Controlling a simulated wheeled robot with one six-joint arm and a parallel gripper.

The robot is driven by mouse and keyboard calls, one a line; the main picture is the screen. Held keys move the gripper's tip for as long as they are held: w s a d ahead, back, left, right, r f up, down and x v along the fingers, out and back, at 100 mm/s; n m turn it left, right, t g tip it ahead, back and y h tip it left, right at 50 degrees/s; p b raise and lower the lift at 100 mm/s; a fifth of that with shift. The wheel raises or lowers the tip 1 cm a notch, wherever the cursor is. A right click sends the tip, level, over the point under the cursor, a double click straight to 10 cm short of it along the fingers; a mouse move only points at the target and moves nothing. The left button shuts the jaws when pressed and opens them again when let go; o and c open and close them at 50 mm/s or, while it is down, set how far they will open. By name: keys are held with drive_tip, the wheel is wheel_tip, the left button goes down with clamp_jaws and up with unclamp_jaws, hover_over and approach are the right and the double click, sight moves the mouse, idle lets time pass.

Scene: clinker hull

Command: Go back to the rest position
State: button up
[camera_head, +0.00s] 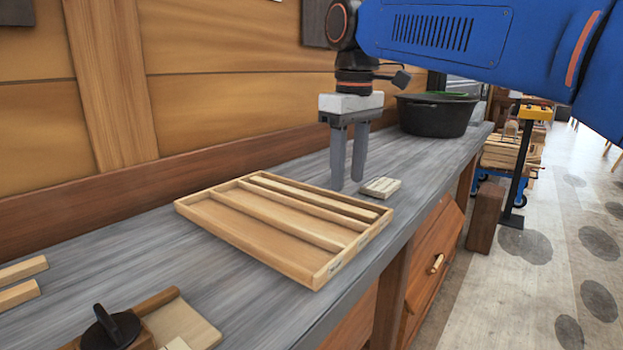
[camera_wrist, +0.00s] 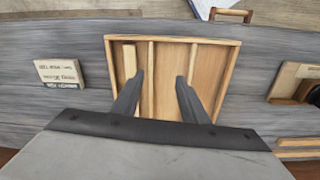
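My gripper (camera_head: 347,183) hangs with its fingers pointing down over the grey workbench (camera_head: 100,245), near the tray's far right corner in the head view. Its two fingers are apart with nothing between them. It also shows in the wrist view (camera_wrist: 157,80), with the fingers over the tray. The shallow wooden tray (camera_head: 285,245) has long dividers and lies flat on the bench. In the wrist view, a pale wooden strip (camera_wrist: 130,60) lies in the tray's left compartment. I cannot tell the exact height of the fingertips.
A black pot (camera_head: 436,115) stands at the far end. A dark knob (camera_head: 110,328) and wooden pieces (camera_head: 20,283) lie at near left. A plank wall backs the bench.

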drive_tip(key=s+d+f+m+t, duration=0.1)
drive_tip(key=s+d+f+m, duration=0.2)
drive_tip(key=s+d+f, duration=0.3)
drive_tip(key=s+d+f+m+t, duration=0.1)
drive_tip(key=s+d+f+m, duration=0.2)
drive_tip(key=s+d+f, duration=0.4)
drive_tip(key=s+d+f+m+t, duration=0.2)
drive_tip(key=s+d+f, duration=0.4)
drive_tip(key=f, duration=0.9)
drive_tip(key=d+m, duration=0.1)
drive_tip(key=d, duration=0.2)
drive_tip(key=shift+s+f, duration=0.2)
drive_tip(key=shift+s, duration=0.1)
